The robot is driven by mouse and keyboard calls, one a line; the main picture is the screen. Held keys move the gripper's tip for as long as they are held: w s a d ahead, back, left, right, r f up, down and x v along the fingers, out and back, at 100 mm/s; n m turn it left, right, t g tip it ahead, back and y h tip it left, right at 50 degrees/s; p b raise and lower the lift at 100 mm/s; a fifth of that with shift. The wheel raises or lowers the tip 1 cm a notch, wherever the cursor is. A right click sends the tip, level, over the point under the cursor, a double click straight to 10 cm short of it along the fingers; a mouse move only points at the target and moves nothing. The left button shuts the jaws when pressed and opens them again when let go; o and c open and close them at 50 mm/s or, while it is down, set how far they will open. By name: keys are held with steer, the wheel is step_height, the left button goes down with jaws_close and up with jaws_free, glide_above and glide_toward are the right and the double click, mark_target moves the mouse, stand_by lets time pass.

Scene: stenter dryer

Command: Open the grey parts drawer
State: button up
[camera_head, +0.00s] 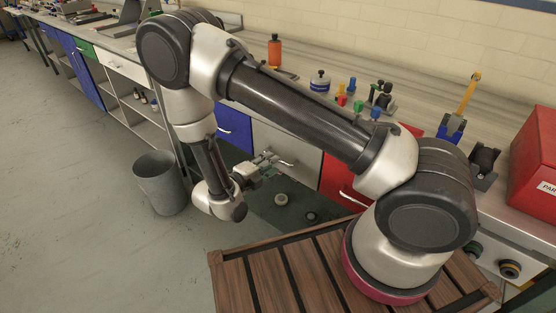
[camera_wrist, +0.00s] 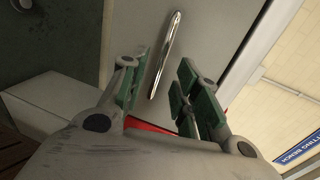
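The grey parts drawer (camera_head: 287,144) is in the bench front, between a blue drawer and a red drawer. Its front (camera_wrist: 205,22) fills the upper middle of the wrist view. Its slim metal handle (camera_wrist: 166,53) runs tilted there, and it also shows in the head view beside my gripper. The drawer looks shut. My gripper (camera_head: 266,165) is in front of the drawer at handle height. In the wrist view my gripper (camera_wrist: 163,82) is open, with green-padded fingers on either side of the handle's near end. I cannot tell whether the fingers reach around the handle.
A blue drawer (camera_head: 234,127) is left of the grey one and a red drawer (camera_head: 340,181) right of it. A grey bin (camera_head: 159,184) stands on the floor to the left. Small bottles and tools sit on the bench top, with a red box (camera_head: 538,155) at right.

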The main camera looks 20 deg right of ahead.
steer(key=shift+x, duration=2.35)
steer(key=shift+d, duration=0.1)
jaws_close()
